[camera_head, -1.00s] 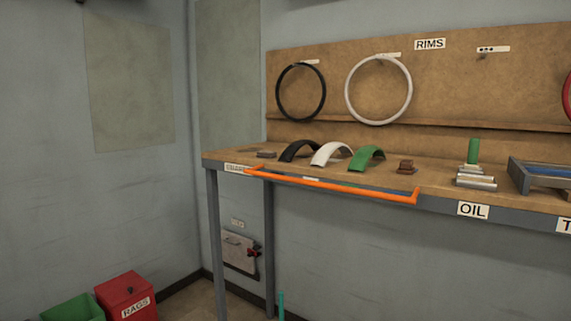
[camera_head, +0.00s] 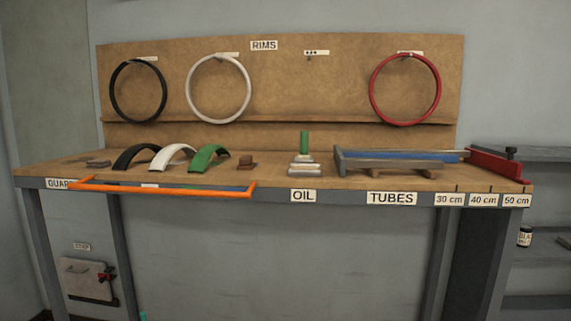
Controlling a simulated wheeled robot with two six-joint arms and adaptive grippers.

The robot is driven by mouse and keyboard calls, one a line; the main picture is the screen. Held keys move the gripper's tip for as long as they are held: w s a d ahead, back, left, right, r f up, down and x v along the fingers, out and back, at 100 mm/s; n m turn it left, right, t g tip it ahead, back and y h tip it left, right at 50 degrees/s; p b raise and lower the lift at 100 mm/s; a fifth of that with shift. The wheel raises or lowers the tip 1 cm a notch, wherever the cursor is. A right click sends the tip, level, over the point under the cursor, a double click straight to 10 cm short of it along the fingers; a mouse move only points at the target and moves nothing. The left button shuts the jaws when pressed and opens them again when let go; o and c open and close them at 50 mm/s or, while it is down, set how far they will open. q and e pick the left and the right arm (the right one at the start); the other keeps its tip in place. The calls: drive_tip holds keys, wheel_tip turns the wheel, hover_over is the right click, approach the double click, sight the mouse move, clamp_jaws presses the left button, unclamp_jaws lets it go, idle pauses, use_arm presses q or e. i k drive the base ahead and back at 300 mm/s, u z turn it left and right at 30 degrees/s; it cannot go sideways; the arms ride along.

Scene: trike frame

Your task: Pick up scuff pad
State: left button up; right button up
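No item is labelled as a scuff pad. A small flat grey-brown piece (camera_head: 98,163) lies at the left end of the workbench (camera_head: 330,185), beside the black guard. A small reddish-brown block (camera_head: 246,161) sits to the right of the green guard. I cannot tell at this size which of the two is the scuff pad. Neither of my grippers is in view, and nothing is seen held.
Black (camera_head: 137,156), white (camera_head: 173,156) and green (camera_head: 210,156) arched guards stand on the bench. An orange frame (camera_head: 165,190) runs along its front edge. A green-topped stack (camera_head: 304,150), a tube tray (camera_head: 395,160) and a red tool (camera_head: 498,165) are further right.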

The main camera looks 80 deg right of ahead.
sight(245, 163)
drive_tip(key=z, duration=2.35)
